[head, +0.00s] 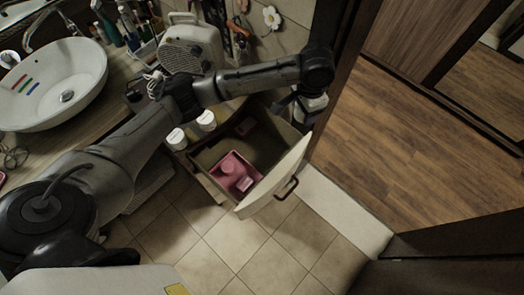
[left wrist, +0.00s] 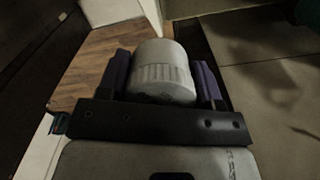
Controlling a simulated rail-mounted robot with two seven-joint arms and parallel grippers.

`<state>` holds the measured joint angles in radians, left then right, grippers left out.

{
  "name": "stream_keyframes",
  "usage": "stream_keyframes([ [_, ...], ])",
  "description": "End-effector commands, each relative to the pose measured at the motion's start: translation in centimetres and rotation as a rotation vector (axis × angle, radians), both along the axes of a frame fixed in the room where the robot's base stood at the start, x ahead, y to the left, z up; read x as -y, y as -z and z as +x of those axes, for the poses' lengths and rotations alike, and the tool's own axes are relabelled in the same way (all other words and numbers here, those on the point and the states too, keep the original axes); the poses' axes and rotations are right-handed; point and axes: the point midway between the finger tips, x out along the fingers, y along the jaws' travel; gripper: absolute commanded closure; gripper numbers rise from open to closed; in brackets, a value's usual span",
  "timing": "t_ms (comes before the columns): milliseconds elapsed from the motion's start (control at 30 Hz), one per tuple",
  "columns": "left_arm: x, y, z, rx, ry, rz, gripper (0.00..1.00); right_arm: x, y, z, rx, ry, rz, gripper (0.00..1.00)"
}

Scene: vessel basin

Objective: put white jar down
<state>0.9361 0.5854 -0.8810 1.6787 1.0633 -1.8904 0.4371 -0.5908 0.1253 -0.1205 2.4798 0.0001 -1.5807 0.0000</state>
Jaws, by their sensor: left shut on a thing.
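My left gripper (head: 304,120) is at the end of the arm reaching across the head view, beside the right side of the open drawer (head: 270,191). Its fingers are hard to make out there. In the left wrist view, the left gripper (left wrist: 165,88) is shut on a white jar (left wrist: 163,68) with a ribbed band, between its two dark purple-blue finger pads. In the head view I cannot clearly tell this jar from the pale hand. Two other white jars (head: 177,139) (head: 206,121) stand near the counter edge behind the drawer. My right gripper is not in view.
A pink tray (head: 223,167) with a small pink item lies in the drawer. A white basin (head: 62,85), a pale heater-like box (head: 190,50) and bottles (head: 112,30) stand on the counter. Tiled floor (head: 240,245) is clear in front; wooden floor (head: 420,150) lies right.

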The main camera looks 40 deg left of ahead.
Motion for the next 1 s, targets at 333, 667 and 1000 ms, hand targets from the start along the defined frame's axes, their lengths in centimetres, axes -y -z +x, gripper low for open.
stream_keyframes([
  [333, -4.9, 16.3, -0.8, -0.007, 0.291, -0.004, 0.65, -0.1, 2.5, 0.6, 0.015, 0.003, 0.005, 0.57],
  [667, -8.2, 23.5, -3.4, 0.000, 0.424, -0.003, 0.65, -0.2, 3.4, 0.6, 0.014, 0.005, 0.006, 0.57],
  [1000, -9.1, 28.5, -4.2, 0.000, 0.455, -0.003, 0.65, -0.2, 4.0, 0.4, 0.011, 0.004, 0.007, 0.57],
])
